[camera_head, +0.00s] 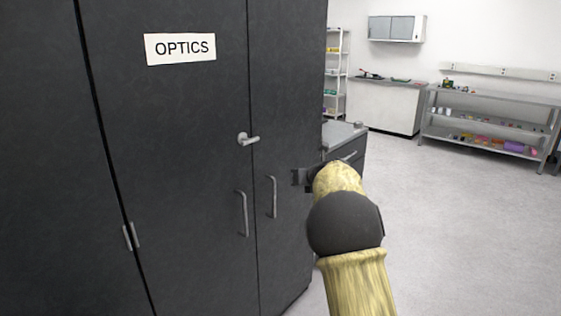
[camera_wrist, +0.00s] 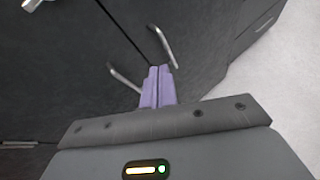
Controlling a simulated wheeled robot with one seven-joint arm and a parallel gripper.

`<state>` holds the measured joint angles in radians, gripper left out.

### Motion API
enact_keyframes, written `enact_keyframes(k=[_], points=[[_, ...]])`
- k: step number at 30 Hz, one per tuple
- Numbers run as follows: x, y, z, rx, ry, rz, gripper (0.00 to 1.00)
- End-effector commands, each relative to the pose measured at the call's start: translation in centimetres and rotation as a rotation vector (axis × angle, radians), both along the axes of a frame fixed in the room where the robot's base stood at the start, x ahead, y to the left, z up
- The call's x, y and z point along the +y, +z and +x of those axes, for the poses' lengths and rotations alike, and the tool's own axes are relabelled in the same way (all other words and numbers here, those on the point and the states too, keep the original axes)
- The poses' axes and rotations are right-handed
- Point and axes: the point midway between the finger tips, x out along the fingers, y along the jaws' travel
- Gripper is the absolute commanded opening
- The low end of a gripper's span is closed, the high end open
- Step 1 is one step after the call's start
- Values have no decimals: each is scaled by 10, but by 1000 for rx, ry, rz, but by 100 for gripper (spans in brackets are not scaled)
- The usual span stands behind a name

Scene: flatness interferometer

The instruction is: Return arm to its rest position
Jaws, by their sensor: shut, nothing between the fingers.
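My arm reaches forward in the head view, and my gripper (camera_head: 300,177) is in front of the dark cabinet, near its right door. In the wrist view the purple fingers of my gripper (camera_wrist: 159,70) are together with nothing between them. They point toward the cabinet doors between two bar handles, a left one (camera_wrist: 124,80) and a right one (camera_wrist: 163,46). I cannot tell the exact gap to the doors, but no handle is held. The dark cabinet (camera_head: 185,120) has its doors closed.
A metal shelf (camera_head: 490,120) and a wall cabinet (camera_head: 397,28) are far back. The floor (camera_head: 460,220) at right is clear.

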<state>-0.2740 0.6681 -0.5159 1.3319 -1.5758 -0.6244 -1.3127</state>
Motion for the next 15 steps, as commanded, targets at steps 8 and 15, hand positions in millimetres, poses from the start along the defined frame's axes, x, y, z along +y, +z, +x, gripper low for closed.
enact_keyframes(k=[8, 15], points=[[-64, -5, -53, 160, -589, 705, 0], [-98, -54, -145, 354, -1167, 1282, 0]])
